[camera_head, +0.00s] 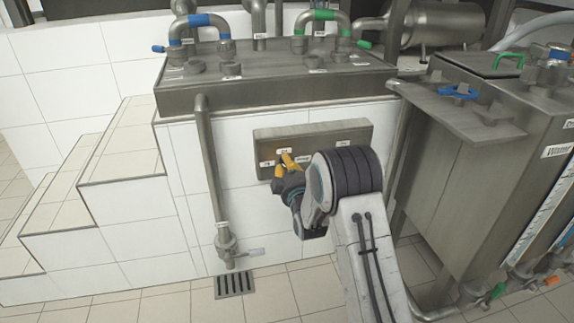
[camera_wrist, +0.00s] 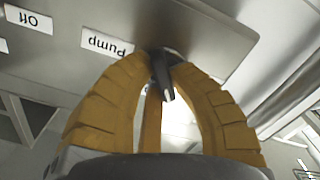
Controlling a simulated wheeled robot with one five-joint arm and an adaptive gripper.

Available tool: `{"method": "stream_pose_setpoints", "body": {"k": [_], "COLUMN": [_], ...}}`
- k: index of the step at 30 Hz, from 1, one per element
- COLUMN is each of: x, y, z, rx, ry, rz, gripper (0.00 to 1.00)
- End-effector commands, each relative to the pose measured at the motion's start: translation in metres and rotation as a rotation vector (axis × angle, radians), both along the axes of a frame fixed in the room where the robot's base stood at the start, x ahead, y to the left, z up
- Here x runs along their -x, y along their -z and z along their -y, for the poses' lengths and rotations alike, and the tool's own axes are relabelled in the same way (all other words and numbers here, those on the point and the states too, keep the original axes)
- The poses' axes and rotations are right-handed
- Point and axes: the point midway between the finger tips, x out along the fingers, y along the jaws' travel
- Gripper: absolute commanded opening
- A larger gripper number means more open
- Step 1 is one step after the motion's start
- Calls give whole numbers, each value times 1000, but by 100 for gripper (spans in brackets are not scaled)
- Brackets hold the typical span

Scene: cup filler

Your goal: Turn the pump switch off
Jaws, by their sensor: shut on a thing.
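The pump switch (camera_wrist: 164,78) is a small dark lever on a grey metal panel (camera_head: 345,136) set in the white tiled wall. In the wrist view a "Pump" label (camera_wrist: 107,44) sits upside down beside it, and an "Off" label (camera_wrist: 28,18) is farther left. My gripper (camera_head: 287,161) is at the panel's left part. In the wrist view its yellow fingers (camera_wrist: 161,66) close around the lever from both sides, shut on it. In the head view the fingers hide the switch. The lever's exact setting is hard to tell.
A vertical pipe (camera_head: 207,160) with a valve runs down the wall left of my gripper. Tiled steps (camera_head: 125,160) are at the left. A large metal tank (camera_head: 450,170) stands close to the right of my arm. A floor drain (camera_head: 234,284) lies below.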

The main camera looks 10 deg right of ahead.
Motion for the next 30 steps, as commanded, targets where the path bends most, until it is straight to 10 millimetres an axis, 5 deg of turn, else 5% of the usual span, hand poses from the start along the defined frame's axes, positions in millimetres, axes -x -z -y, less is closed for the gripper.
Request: {"method": "stream_pose_setpoints", "body": {"k": [30], "x": [-1], "y": [1], "z": [-5], "rx": [842], "ry": [-7], "rz": [5], "gripper": [0]}}
